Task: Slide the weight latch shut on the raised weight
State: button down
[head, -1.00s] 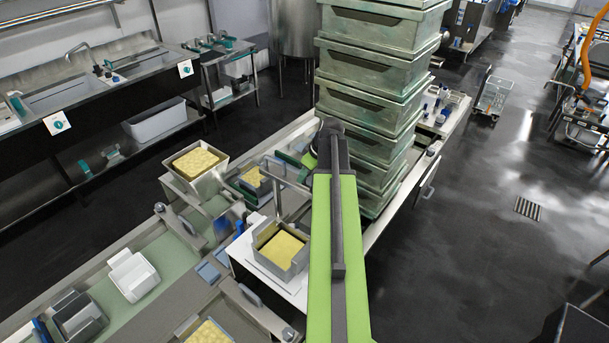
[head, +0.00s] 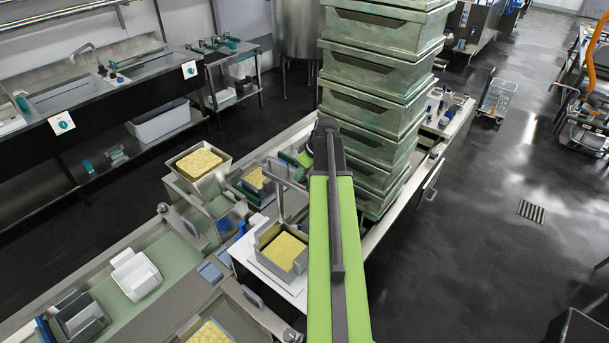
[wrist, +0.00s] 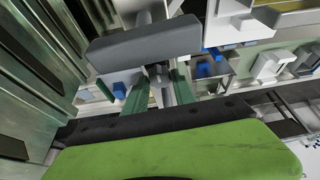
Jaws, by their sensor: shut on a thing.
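My gripper (wrist: 159,92) shows in the wrist view as two green fingers, shut on a small grey piece between them that looks like the latch's handle. Its far end is hidden behind a dark grey bar (wrist: 145,44), which crosses the view just past the fingers. I cannot tell whether this bar is the weight. In the head view, a green finger (head: 291,158) shows left of my arm's dark end, beside the grey press frame (head: 281,205). The latch and the raised weight cannot be told apart there; my arm covers part of that spot.
A tall stack of green crates (head: 374,100) stands close right of my arm. A mould with yellow cheese (head: 283,251) sits below the press frame, and another cheese mould (head: 199,163) stands to the left. Open dark floor (head: 490,270) lies to the right.

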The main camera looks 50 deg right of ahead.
jog(key=c, duration=1)
grip_release()
jog(key=shift+w+a, duration=0.1)
jog(key=shift+w, duration=0.15)
jog(key=shift+c, duration=0.2)
jog(key=shift+s, duration=0.1)
jog(key=shift+r, duration=0.1)
jog(key=p+v, duration=1.6)
jog(key=v, duration=0.1)
jog(key=shift+s, duration=0.15)
